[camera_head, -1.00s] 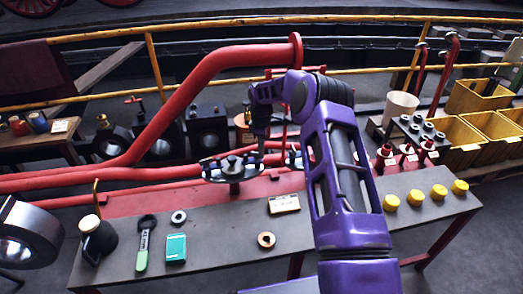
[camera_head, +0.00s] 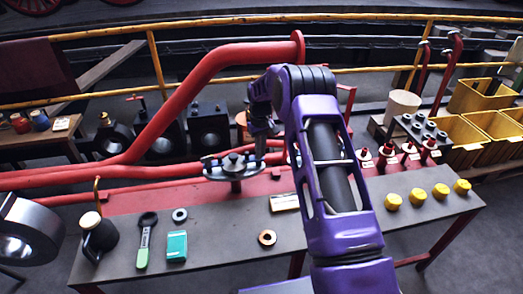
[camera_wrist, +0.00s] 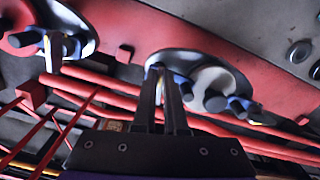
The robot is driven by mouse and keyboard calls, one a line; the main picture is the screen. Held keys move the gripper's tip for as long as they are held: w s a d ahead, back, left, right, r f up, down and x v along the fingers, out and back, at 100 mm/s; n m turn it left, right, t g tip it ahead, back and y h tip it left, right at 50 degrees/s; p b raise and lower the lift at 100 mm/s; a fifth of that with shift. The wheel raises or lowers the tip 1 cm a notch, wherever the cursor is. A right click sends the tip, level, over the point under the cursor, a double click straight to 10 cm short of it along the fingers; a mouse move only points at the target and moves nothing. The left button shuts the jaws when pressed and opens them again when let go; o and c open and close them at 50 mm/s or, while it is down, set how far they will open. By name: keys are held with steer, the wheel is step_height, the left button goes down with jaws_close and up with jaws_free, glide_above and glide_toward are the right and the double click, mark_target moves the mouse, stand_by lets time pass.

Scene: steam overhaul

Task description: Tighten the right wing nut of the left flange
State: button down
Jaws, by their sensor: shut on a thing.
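The left flange (camera_head: 235,168) is a dark round disc with a central hub and blue wing nuts, set on a short post at the back of the bench. It also shows in the wrist view (camera_wrist: 215,75). My gripper (camera_head: 261,155) reaches down at the flange's right edge. In the wrist view my gripper (camera_wrist: 164,72) has its two narrow fingers close together, shut on the right wing nut (camera_wrist: 183,85). Blue parts show on both sides of the fingertips, and the fingers hide the rest. A second flange (camera_wrist: 45,38) shows in the wrist view; my arm largely covers it in the head view.
A large red pipe (camera_head: 200,85) rises behind the flange. The bench (camera_head: 210,240) holds a green-handled wrench (camera_head: 145,240), a teal box (camera_head: 177,246), a copper ring (camera_head: 267,238) and several yellow caps (camera_head: 418,197). Red fittings (camera_head: 408,152) stand at the right back.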

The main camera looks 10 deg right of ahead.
steer(key=shift+a+m, duration=0.25)
steer(key=shift+m, duration=1.25)
steer(key=c, duration=1)
jaws_free()
steer(key=shift+o, duration=0.2)
step_height(320, 180, up, 17)
steer(key=p, duration=0.2)
steer(key=shift+r, duration=0.2)
